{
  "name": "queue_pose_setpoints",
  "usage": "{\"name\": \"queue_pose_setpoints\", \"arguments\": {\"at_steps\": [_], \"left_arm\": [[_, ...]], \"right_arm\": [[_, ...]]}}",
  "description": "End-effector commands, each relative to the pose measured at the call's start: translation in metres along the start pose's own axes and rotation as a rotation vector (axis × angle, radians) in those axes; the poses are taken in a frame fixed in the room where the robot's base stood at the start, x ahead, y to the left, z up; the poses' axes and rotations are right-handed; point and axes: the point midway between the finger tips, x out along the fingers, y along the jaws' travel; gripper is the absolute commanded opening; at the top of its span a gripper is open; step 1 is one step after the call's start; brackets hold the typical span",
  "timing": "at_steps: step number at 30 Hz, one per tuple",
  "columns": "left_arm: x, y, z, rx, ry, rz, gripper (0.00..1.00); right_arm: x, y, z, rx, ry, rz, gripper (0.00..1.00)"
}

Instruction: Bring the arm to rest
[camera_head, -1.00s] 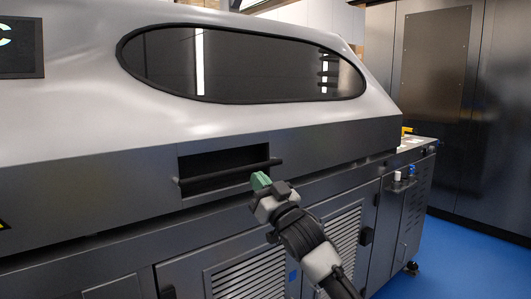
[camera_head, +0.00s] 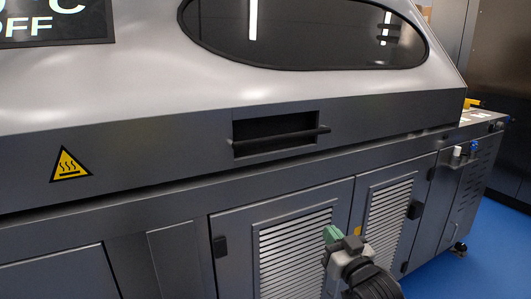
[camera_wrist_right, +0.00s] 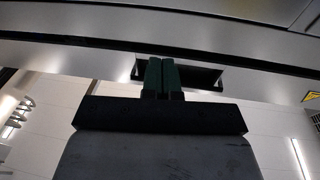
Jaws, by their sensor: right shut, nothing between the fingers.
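My right gripper (camera_head: 333,236) has green fingertips and shows at the lower middle of the head view, in front of the louvred cabinet doors. In the right wrist view its two green fingers (camera_wrist_right: 162,76) lie side by side, shut, with nothing between them. The arm comes in from the bottom edge of the head view. The gripper is below and apart from the dark handle bar (camera_head: 282,139) on the grey machine. My left gripper is not in view.
The large grey machine (camera_head: 150,100) fills most of the head view, with a recessed slot, a dark window (camera_head: 300,35) and a yellow heat warning sign (camera_head: 71,165). Louvred doors (camera_head: 295,235) are below. Blue floor (camera_head: 485,235) is free at the right.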

Motion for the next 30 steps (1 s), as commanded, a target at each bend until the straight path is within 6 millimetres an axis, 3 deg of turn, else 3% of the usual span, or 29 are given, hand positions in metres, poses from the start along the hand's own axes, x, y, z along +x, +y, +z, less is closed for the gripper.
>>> {"name": "queue_pose_setpoints", "arguments": {"at_steps": [1,6,9,12,18,24,30], "left_arm": [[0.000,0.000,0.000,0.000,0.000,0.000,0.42],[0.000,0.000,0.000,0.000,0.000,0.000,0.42],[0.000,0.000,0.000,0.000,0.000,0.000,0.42],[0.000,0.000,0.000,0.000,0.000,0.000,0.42],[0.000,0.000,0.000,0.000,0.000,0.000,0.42],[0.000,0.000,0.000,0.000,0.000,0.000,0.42],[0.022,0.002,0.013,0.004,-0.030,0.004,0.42]], "right_arm": [[-0.018,-0.002,0.042,0.007,-0.116,0.031,0.00],[-0.088,-0.011,0.151,-0.001,-0.483,0.107,0.00],[-0.142,-0.021,0.205,-0.005,-0.701,0.134,0.00],[-0.196,-0.030,0.244,-0.006,-0.898,0.148,0.00],[-0.289,-0.049,0.289,-0.006,-1.204,0.150,0.00],[-0.371,-0.069,0.310,0.006,-1.456,0.135,0.00],[-0.373,-0.067,0.332,0.002,-1.470,0.129,0.00]]}}
